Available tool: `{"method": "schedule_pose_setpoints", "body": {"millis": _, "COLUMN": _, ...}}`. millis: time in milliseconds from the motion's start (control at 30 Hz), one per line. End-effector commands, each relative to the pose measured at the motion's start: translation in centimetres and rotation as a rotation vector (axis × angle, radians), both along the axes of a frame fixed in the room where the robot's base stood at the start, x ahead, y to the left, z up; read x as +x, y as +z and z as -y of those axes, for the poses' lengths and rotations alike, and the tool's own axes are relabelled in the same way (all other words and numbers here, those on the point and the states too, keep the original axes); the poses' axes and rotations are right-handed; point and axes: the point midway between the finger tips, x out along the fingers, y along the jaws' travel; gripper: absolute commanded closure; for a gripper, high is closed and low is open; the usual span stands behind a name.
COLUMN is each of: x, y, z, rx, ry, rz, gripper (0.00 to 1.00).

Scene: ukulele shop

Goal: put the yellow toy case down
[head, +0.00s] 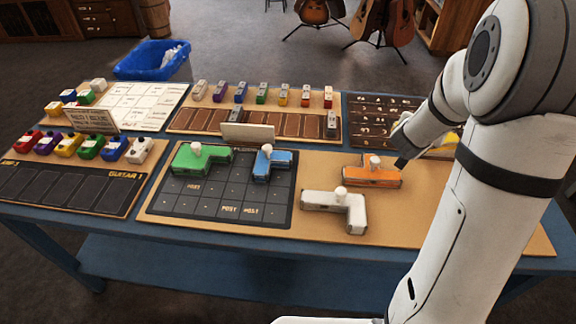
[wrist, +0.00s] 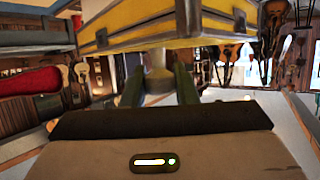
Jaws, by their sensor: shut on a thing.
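The yellow toy case (wrist: 165,18) fills the top of the wrist view, with dark corner pieces and a small latch. My gripper (wrist: 159,84) is shut on its pale knob, one dark finger on each side. In the head view a bit of yellow (head: 445,145) shows behind my arm, mostly hidden. Whether the case touches the board under it cannot be told.
Orange (head: 371,176), white (head: 336,208), green (head: 202,160) and blue (head: 272,163) knobbed cases lie on the boards at the front. A dark grid mat (head: 228,212) has free cells. Small colored pedals line the back and left. A blue bin (head: 150,62) stands behind.

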Motion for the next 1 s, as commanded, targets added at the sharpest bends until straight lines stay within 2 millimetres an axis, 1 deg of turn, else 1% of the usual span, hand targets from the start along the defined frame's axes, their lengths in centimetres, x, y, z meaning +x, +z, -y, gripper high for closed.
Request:
{"method": "schedule_pose_setpoints", "body": {"millis": 33, "x": 1.2, "y": 0.2, "z": -2.9, "rx": -0.002, "ry": 0.074, "rz": 0.001, "gripper": 1.00}}
{"method": "schedule_pose_setpoints", "body": {"millis": 67, "x": 1.7, "y": 0.3, "z": -4.5, "rx": -0.002, "ry": 0.116, "rz": 0.001, "gripper": 1.00}}
{"method": "schedule_pose_setpoints", "body": {"millis": 100, "x": 2.4, "y": 0.4, "z": -6.7, "rx": -0.001, "ry": 0.170, "rz": 0.000, "gripper": 1.00}}
{"method": "schedule_pose_setpoints", "body": {"millis": 167, "x": 3.2, "y": 0.4, "z": -9.8, "rx": -0.001, "ry": 0.250, "rz": 0.001, "gripper": 1.00}}
{"method": "schedule_pose_setpoints", "body": {"millis": 200, "x": 3.6, "y": 0.5, "z": -12.0, "rx": -0.001, "ry": 0.304, "rz": 0.001, "gripper": 1.00}}
{"method": "schedule_pose_setpoints", "body": {"millis": 267, "x": 4.1, "y": 0.5, "z": -15.3, "rx": -0.001, "ry": 0.386, "rz": -0.001, "gripper": 1.00}}
{"method": "schedule_pose_setpoints", "body": {"millis": 300, "x": 4.2, "y": 0.6, "z": -17.5, "rx": -0.001, "ry": 0.439, "rz": 0.000, "gripper": 1.00}}
{"method": "schedule_pose_setpoints", "body": {"millis": 333, "x": 4.3, "y": 0.6, "z": -19.2, "rx": -0.001, "ry": 0.479, "rz": 0.000, "gripper": 1.00}}
{"method": "schedule_pose_setpoints", "body": {"millis": 367, "x": 4.3, "y": 0.6, "z": -20.8, "rx": -0.002, "ry": 0.519, "rz": 0.000, "gripper": 1.00}}
{"method": "schedule_pose_setpoints", "body": {"millis": 400, "x": 4.3, "y": 0.6, "z": -23.0, "rx": -0.001, "ry": 0.572, "rz": 0.001, "gripper": 1.00}}
{"method": "schedule_pose_setpoints", "body": {"millis": 467, "x": 4.1, "y": 0.6, "z": -26.3, "rx": -0.002, "ry": 0.652, "rz": 0.000, "gripper": 1.00}}
{"method": "schedule_pose_setpoints", "body": {"millis": 500, "x": 3.8, "y": 0.6, "z": -28.5, "rx": -0.001, "ry": 0.705, "rz": 0.000, "gripper": 1.00}}
{"method": "schedule_pose_setpoints", "body": {"millis": 567, "x": 3.2, "y": 0.5, "z": -31.7, "rx": -0.001, "ry": 0.783, "rz": 0.000, "gripper": 1.00}}
{"method": "schedule_pose_setpoints", "body": {"millis": 600, "x": 2.7, "y": 0.5, "z": -33.9, "rx": -0.001, "ry": 0.836, "rz": 0.000, "gripper": 1.00}}
{"method": "schedule_pose_setpoints", "body": {"millis": 667, "x": 1.7, "y": 0.4, "z": -37.1, "rx": -0.001, "ry": 0.915, "rz": -0.001, "gripper": 1.00}}
{"method": "schedule_pose_setpoints", "body": {"millis": 700, "x": 1.0, "y": 0.4, "z": -39.1, "rx": -0.001, "ry": 0.967, "rz": 0.000, "gripper": 1.00}}
{"method": "schedule_pose_setpoints", "body": {"millis": 767, "x": -0.2, "y": 0.3, "z": -42.0, "rx": -0.001, "ry": 1.042, "rz": 0.000, "gripper": 1.00}}
{"method": "schedule_pose_setpoints", "body": {"millis": 800, "x": -1.0, "y": 0.3, "z": -43.8, "rx": -0.002, "ry": 1.088, "rz": 0.000, "gripper": 1.00}}
{"method": "schedule_pose_setpoints", "body": {"millis": 900, "x": -3.0, "y": 0.1, "z": -47.5, "rx": 0.000, "ry": 1.189, "rz": 0.001, "gripper": 1.00}}
{"method": "schedule_pose_setpoints", "body": {"millis": 1000, "x": -4.7, "y": 0.0, "z": -50.2, "rx": 0.001, "ry": 1.265, "rz": 0.000, "gripper": 1.00}}
